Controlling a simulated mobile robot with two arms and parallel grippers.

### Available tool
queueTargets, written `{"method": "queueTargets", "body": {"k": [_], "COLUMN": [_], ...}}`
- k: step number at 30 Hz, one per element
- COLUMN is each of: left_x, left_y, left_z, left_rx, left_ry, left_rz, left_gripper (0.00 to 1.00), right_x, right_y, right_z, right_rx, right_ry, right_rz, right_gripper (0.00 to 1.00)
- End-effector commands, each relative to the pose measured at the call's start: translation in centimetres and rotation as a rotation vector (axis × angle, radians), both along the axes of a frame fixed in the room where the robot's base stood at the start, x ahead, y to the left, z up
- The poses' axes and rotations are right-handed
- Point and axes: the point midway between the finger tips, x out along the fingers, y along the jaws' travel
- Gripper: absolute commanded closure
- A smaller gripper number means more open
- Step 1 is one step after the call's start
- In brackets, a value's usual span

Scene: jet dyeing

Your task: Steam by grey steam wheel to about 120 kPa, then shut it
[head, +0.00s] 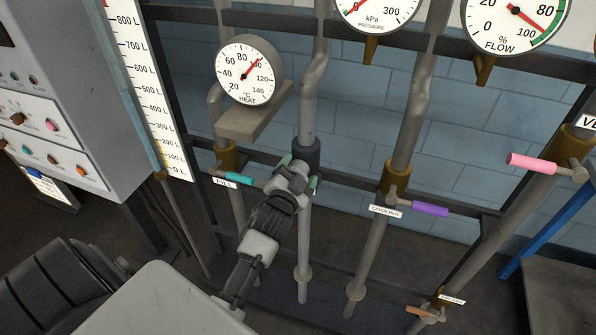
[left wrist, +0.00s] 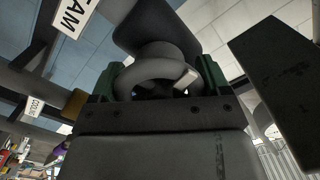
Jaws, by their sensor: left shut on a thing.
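My left gripper (head: 298,172) reaches up to the steam pipe, just below its dark grey valve body (head: 306,152). In the left wrist view the grey steam wheel (left wrist: 150,70) lies between the green finger pads, and the gripper is shut on it. The gripper hides most of the wheel in the head view. The kPa pressure gauge (head: 372,14) is cut off by the top edge. Part of its needle shows at lower left; I cannot read it surely. My right gripper is not in view.
A teal FILL handle (head: 240,179) is close left of my gripper. A purple COOLING handle (head: 430,209) and a pink handle (head: 531,163) are to the right. The heat gauge (head: 248,72) is above left, the flow gauge (head: 514,22) top right. A grey control cabinet (head: 75,90) stands left.

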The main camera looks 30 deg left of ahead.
Motion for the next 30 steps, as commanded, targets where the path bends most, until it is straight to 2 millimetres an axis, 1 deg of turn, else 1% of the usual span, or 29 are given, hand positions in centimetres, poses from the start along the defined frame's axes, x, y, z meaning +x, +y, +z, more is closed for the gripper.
{"method": "queueTargets", "body": {"k": [7, 17, 18, 21, 22, 28, 30], "left_x": [-0.02, -0.03, -0.03, -0.03, -0.02, -0.05, -0.33], "left_y": [-0.01, -0.01, -0.01, -0.01, -0.01, -0.02, -0.08], "left_z": [-0.11, -0.14, -0.14, -0.12, -0.12, -0.07, -0.16], "left_rx": [-0.032, -0.031, -0.031, -0.031, -0.031, -0.029, -0.03], "left_ry": [-0.005, -0.004, -0.004, -0.005, -0.005, -0.006, -0.005], "left_rz": [0.0, 0.0, 0.0, 0.0, 0.0, 0.0, 0.0], "left_gripper": [0.47, 0.47, 0.19, 0.03, 0.0, 0.0, 0.0], "right_x": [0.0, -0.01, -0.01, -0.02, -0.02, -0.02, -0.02], "right_y": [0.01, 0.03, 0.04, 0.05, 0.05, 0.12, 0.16], "right_z": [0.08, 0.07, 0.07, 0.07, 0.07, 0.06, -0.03], "right_rx": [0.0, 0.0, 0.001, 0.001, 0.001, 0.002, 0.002], "right_ry": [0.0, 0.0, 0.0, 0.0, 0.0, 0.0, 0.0], "right_rz": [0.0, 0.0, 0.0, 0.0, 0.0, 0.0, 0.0], "right_gripper": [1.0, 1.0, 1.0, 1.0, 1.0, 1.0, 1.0]}}
